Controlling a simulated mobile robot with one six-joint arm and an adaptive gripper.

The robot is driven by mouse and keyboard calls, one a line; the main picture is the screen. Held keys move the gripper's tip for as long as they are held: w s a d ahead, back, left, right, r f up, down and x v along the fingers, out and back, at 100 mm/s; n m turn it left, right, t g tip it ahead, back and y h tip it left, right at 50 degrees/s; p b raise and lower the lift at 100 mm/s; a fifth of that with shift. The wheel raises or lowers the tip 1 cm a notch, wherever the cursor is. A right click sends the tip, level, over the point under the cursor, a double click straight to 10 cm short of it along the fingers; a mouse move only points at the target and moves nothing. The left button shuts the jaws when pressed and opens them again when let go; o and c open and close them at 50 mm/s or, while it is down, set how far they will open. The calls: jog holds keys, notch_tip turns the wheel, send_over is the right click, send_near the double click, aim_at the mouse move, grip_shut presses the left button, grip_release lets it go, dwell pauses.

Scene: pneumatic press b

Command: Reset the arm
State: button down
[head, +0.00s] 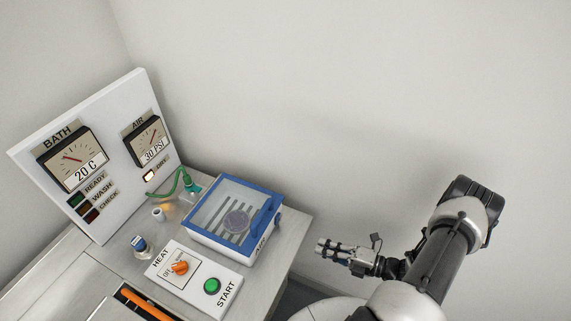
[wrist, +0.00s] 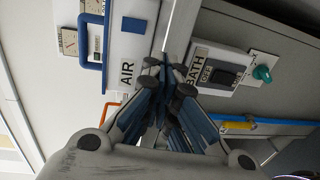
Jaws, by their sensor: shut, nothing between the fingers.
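My gripper (head: 322,246) is at the right of the bench in the head view, apart from everything on it. In the wrist view the fingers of my gripper (wrist: 170,75) are together with nothing between them. My arm (head: 440,255) reaches in from the lower right of the head view.
The bench holds a blue-rimmed clear-lidded box (head: 222,252), a panel with an orange HEAT knob (head: 180,267) and green START button (head: 212,286), and an upright gauge board (head: 105,205). The wrist view shows a BATH switch (wrist: 226,76). A bare wall (head: 350,100) stands behind.

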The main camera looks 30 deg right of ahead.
jog(key=a+r+n+g, duration=0.4)
jog(key=r+n, duration=0.4)
jog(key=w+a+r+n+g, duration=0.1)
jog(key=a+r+n+g, duration=0.25)
jog(key=r+n, duration=0.45)
jog(key=a+r+n+g, duration=0.3)
jog(key=r+n+g, duration=0.2)
jog(key=r+n, duration=0.3)
jog(key=s+a+r+n+t+h, duration=0.2)
jog(key=s+r+n+h, duration=0.3)
jog(key=n, duration=0.6)
jog(key=s+a+r+n+t+h, duration=0.2)
jog(key=s+a+r+n+h, duration=0.2)
jog(key=r+n, duration=0.6)
jog(key=shift+s+a+r+n+h, duration=0.25)
jog(key=shift+s+n+h, duration=0.4)
jog(key=shift+s, duration=0.2)
